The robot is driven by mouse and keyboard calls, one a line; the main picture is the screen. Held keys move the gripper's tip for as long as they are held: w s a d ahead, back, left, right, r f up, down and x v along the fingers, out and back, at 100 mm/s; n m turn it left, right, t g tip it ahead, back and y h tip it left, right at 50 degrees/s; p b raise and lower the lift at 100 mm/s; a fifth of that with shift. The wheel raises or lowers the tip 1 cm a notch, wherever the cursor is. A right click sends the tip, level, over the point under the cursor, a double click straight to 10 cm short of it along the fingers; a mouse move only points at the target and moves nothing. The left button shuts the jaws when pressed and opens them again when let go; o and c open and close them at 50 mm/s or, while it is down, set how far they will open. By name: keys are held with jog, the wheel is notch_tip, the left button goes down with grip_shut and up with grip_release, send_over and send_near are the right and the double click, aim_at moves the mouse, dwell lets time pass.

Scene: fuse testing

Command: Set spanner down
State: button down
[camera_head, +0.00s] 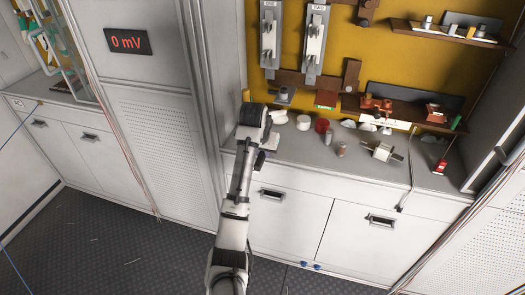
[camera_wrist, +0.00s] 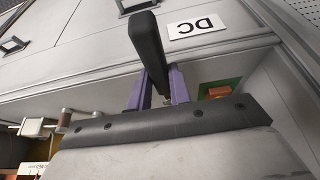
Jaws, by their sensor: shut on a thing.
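My gripper (camera_wrist: 160,92) has two purple fingers, closed around a long black handle in the wrist view. I take this to be the spanner (camera_wrist: 149,45); its head cannot be made out. In the head view, my gripper (camera_head: 260,160) shows only as a small purple patch beside the left end of the grey worktop (camera_head: 300,165). The spanner cannot be made out there, and I cannot tell whether it touches any surface.
Cans, a white roll (camera_head: 303,122) and a metal device (camera_head: 382,152) stand on the worktop's middle and right. Brown shelves (camera_head: 400,112) hang behind. White drawers (camera_head: 290,210) lie below. A "DC" label (camera_wrist: 197,25) and a green-edged part (camera_wrist: 219,89) show near the fingers.

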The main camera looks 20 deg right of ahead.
jog(key=shift+f, duration=0.55)
jog(key=c, duration=1.2)
grip_release()
jog(key=v, duration=1.4)
